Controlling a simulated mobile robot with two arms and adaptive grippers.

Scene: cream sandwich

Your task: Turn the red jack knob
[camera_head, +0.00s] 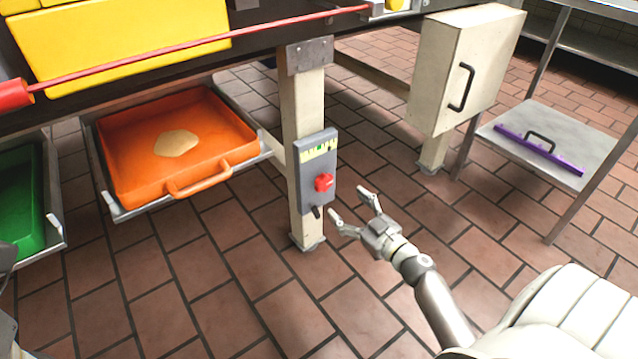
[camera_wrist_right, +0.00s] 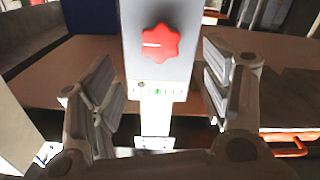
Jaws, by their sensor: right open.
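The red jack knob (camera_head: 323,182) is on a grey control box (camera_head: 317,205) fixed to a cream table leg. In the right wrist view the knob (camera_wrist_right: 160,43) is a lobed red disc with a white mark, and the box looks upside down. My right gripper (camera_head: 349,206) is open and empty, in front of the box and a little right of and below the knob, apart from it. In the right wrist view its fingers (camera_wrist_right: 163,88) stand on either side of the box, with the knob between and beyond them.
An orange tray (camera_head: 215,135) with a beige piece of dough hangs at left, with a green tray (camera_head: 22,200) farther left. A cream cabinet (camera_head: 440,75) and a metal shelf (camera_head: 580,175) with a purple handled tool stand at right. A small dark lever (camera_head: 317,212) sits below the knob.

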